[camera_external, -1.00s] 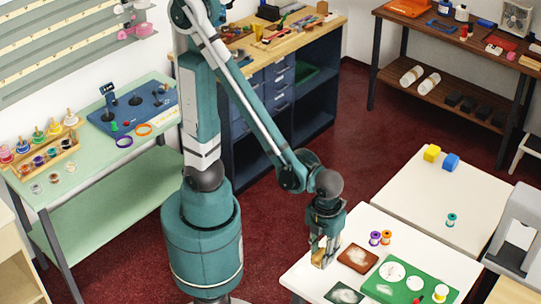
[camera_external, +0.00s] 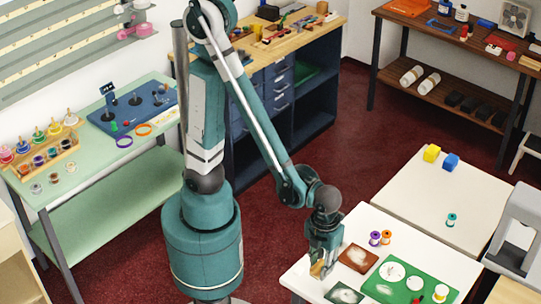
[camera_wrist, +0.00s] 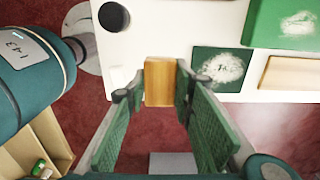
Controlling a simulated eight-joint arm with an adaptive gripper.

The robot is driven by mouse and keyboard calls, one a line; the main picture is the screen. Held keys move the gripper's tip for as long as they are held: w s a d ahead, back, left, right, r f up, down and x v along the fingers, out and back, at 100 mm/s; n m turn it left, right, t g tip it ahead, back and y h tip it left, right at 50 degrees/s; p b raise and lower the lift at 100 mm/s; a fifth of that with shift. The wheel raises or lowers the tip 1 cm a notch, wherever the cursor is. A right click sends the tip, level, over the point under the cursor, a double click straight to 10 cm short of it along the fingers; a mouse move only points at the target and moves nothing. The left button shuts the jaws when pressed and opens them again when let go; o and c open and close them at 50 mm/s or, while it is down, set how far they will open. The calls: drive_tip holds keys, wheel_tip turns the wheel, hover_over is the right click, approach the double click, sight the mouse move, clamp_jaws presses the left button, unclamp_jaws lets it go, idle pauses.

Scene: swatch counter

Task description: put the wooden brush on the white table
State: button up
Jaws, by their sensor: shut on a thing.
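The wooden brush (camera_wrist: 159,82) shows as a tan block between my fingers in the wrist view. A small tan part of it (camera_external: 317,269) shows under my gripper (camera_external: 322,266) in the external view. My gripper is shut on the brush, at the left side of the near white table (camera_external: 412,238). In the wrist view the brush overlaps the edge of the white tabletop (camera_wrist: 137,45), with red floor below. I cannot tell whether the brush touches the table.
A brown swatch plate (camera_external: 358,257), a dark green plate (camera_external: 345,293) and a green board (camera_external: 425,275) lie close to my gripper. Purple (camera_external: 375,238) and orange (camera_external: 386,237) spools stand behind. A second white table (camera_external: 420,195) lies beyond, mostly clear.

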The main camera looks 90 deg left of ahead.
sight(319, 274)
drive_tip(key=shift+f, duration=0.1)
drive_tip(key=shift+f+b, duration=0.45)
drive_tip(key=shift+f, duration=1.55)
drive_tip(key=shift+f, duration=0.2)
drive_tip(key=o, duration=0.9)
drive_tip(key=shift+r, duration=0.25)
drive_tip(key=shift+r+p, duration=1.2)
drive_tip(key=shift+r, duration=4.75)
